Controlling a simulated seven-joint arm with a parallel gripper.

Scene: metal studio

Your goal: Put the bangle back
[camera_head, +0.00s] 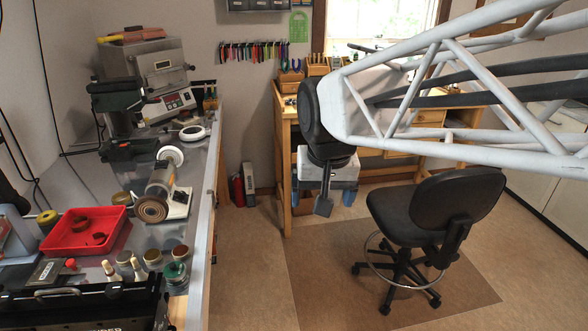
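I cannot pick out the bangle for certain. A red tray (66,246) on the left bench holds small brown curved pieces (81,224), too small to identify. A white ring-shaped object (192,133) lies farther back on the same bench; I cannot tell what it is. My gripper (323,206) hangs at the end of my arm, pointing down, over the floor between the bench and the black chair. It is well away from the tray and above the floor. Its fingers show edge-on, so their opening is hidden. I see nothing held in it.
The left bench (208,215) carries a polishing motor (160,192), several jars and a machine with a control panel (168,103). A wooden workbench (284,140) stands behind my arm. A black swivel chair (440,210) stands at right. The floor between is clear.

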